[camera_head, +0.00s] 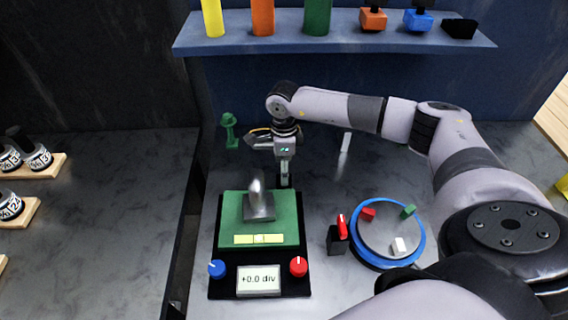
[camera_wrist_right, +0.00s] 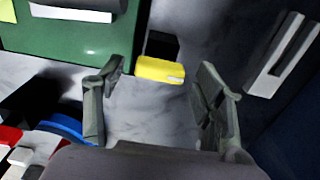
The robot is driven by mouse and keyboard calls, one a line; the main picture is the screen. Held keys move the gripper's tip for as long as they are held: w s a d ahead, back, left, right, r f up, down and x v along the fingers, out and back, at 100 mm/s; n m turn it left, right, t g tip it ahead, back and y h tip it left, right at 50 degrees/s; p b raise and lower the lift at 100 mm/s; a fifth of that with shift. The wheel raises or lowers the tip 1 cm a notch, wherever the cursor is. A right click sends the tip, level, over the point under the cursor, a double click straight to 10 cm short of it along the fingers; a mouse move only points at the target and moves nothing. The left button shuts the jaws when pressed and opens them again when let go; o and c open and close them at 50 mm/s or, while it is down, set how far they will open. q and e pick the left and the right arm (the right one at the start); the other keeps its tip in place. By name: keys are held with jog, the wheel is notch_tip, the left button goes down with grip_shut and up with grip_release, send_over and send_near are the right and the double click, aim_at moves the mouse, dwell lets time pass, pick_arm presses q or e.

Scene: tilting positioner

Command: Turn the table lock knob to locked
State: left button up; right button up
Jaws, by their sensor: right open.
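The positioner has a green table (camera_head: 232,204) with a grey metal block (camera_head: 259,207) on top. Its front panel holds a blue knob (camera_head: 217,269), a red knob (camera_head: 298,267) and a display (camera_head: 258,280) reading +0.0 div. A yellow handle (camera_wrist_right: 158,69) with a white mark sits on a dark mount by the green table's edge in the right wrist view; I cannot tell for sure that it is the lock knob. My right gripper (camera_head: 284,180) is open behind the table, its fingers (camera_wrist_right: 160,95) apart on either side of the handle, not touching it. My left gripper is out of view.
A black block with a red lever (camera_head: 342,227) and a blue-rimmed round tray (camera_head: 421,246) with small blocks stand right of the positioner. A green stand (camera_head: 230,131) and a white block (camera_head: 346,142) stand behind. A blue shelf (camera_head: 335,38) spans the back.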

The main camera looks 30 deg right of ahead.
jog(key=shift+f, duration=0.15)
jog(key=shift+c, duration=0.4)
jog(key=c, duration=1.1)
